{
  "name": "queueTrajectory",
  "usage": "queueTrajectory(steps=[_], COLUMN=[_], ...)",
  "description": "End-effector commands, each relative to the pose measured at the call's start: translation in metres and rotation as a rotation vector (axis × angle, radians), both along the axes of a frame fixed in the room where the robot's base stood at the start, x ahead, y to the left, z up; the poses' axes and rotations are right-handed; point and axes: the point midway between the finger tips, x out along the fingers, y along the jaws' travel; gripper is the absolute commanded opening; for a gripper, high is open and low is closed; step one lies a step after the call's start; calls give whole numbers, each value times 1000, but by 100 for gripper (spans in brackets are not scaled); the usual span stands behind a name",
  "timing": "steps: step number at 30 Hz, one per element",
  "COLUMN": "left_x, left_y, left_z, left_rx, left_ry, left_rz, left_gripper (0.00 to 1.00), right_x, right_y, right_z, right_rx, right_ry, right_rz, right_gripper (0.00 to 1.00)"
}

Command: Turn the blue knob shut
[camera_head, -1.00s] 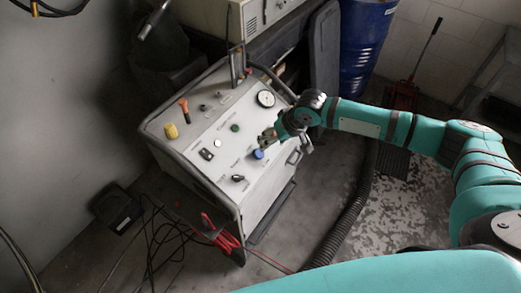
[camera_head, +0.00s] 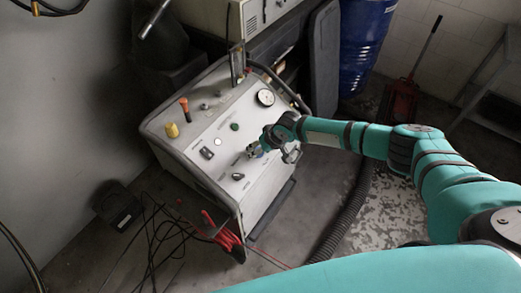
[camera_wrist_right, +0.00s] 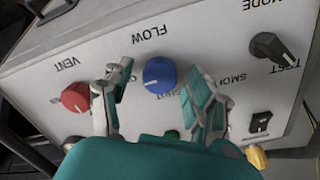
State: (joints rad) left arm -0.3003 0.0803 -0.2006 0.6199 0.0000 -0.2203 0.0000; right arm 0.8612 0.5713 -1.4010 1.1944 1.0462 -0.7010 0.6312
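The blue knob (camera_wrist_right: 159,75) sits on the sloped white panel of the machine, below the printed word FLOW in the right wrist view. It has a white pointer line on its face. My right gripper (camera_wrist_right: 160,95) is open, with one finger on each side of the blue knob and a visible gap to both sides. In the head view my right gripper (camera_head: 258,150) is over the lower right part of the panel and mostly hides the knob. My left gripper is not in view.
The white machine (camera_head: 170,160) carries a red knob (camera_wrist_right: 76,97), a black MODE selector (camera_wrist_right: 272,47), a rocker switch (camera_wrist_right: 260,122), a green button (camera_head: 235,127) and a gauge (camera_head: 265,98). A black hose (camera_head: 345,215) runs along the floor at right.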

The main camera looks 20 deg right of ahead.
Motion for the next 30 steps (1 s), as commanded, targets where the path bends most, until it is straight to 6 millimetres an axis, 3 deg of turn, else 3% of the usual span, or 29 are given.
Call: queueTrajectory(steps=[2, 12, 23, 30], left_x=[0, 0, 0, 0], left_y=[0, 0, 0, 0], left_z=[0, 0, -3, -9], left_rx=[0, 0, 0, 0], left_ry=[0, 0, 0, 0], left_rz=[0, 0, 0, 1], left_gripper=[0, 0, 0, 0], right_x=[0, 0, 0, 0], right_y=[0, 0, 0, 0], right_z=[0, 0, 0, -1], right_rx=[0, 0, -23, -83], right_ry=[0, 0, -20, -67], right_rz=[0, 0, 54, 197], right_gripper=[47, 3, 3, 3])
